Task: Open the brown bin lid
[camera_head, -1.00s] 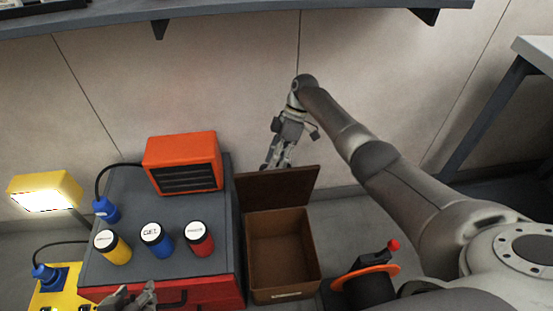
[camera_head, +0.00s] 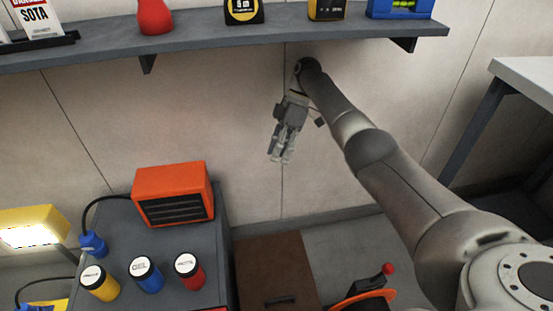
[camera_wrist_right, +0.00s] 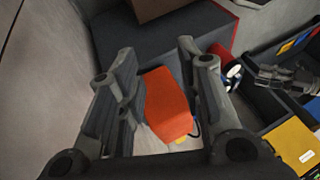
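The brown bin (camera_head: 262,262) stands on the floor at the bottom middle of the head view, right of the grey-topped cabinet. Its lid lies flat over the opening, with a dark handle (camera_head: 280,300) near the front; the inside is hidden. The bin's lower front is cut off by the picture edge. My right gripper (camera_head: 279,157) hangs above and behind the bin, against the wall, apart from the lid. Its fingers stand apart and empty in the wrist view (camera_wrist_right: 157,60). A dark gripper, seemingly my left one (camera_wrist_right: 285,78), shows at the right edge of the wrist view; its finger state is unclear.
An orange heater (camera_head: 173,193) and yellow, blue and red canisters (camera_head: 147,275) stand on the cabinet (camera_head: 207,262). A loaded shelf (camera_head: 210,48) runs along the wall above. An orange ring with a red knob (camera_head: 388,269) sits right of the bin.

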